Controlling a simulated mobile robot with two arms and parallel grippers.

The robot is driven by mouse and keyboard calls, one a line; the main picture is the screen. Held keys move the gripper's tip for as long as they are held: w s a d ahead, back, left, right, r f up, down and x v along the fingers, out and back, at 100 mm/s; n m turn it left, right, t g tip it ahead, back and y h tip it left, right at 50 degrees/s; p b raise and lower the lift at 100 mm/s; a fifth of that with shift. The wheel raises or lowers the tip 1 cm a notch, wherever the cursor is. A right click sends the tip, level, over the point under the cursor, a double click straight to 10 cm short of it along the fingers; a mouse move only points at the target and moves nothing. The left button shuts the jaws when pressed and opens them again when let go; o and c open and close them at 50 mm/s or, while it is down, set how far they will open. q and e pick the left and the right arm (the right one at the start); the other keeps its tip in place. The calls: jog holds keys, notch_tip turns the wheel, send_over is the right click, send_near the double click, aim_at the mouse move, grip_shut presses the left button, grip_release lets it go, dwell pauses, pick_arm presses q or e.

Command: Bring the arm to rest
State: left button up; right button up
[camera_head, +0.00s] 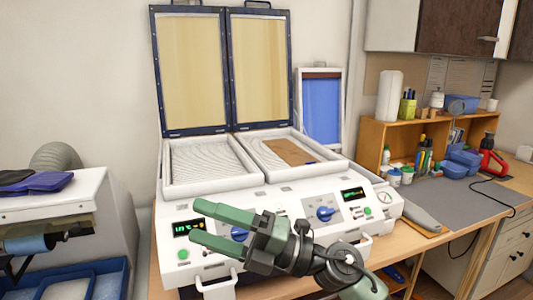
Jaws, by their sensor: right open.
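My right gripper (199,222) is in front of the white forming machine (290,205), its two green fingers apart, pointing left and empty. It covers part of the control panel and its left blue knob. The machine's two dark-framed lids (229,70) stand raised. A flat brown piece (287,151) lies in the right tray; the left tray (200,163) shows only a wavy pale surface. My left gripper is not in view.
A white cabinet (75,210) with dark blue items on top stands at the left. At the right, a wooden shelf (400,128) holds bottles and pots, beside a grey mat (455,200) on the bench. A red tool (492,155) lies further right.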

jog(key=w+d+f+m+t+h, duration=0.35)
jog(key=d+m+t+h, duration=0.25)
jog(key=d+m+t, duration=0.45)
jog(key=w+d+f+m+t+h, duration=0.4)
jog(key=m+t+h, duration=0.35)
jog(key=m, duration=0.65)
jog(key=s+d+f+m+g+h, duration=0.25)
jog(key=d+f+m, duration=0.2)
jog(key=f, duration=0.35)
jog(key=s+d+f+m+g+h, duration=0.2)
jog(key=d+f+m+h, duration=0.15)
jog(key=d+f, duration=0.3)
jog(key=s+d+f+m+g+h, duration=0.1)
jog(key=s+d+f+g, duration=0.1)
jog(key=s+f+g, duration=0.7)
jog(key=s+d+f+m+g+h, duration=0.1)
jog(key=s+d+f+m+g, duration=0.2)
jog(key=s+f, duration=1.05)
jog(key=s+f+n+g, duration=0.1)
jog(key=s+f, duration=0.2)
jog(key=f, duration=0.9)
jog(key=s+f+n+g, duration=0.1)
jog(key=s+f, duration=0.2)
jog(key=f, duration=0.9)
jog(key=s+d+f+g, duration=0.1)
jog(key=s+d+f, duration=0.1)
jog(key=s+f, duration=1.3)
jog(key=shift+s+d, duration=0.4)
jog(key=shift+s, duration=0.3)
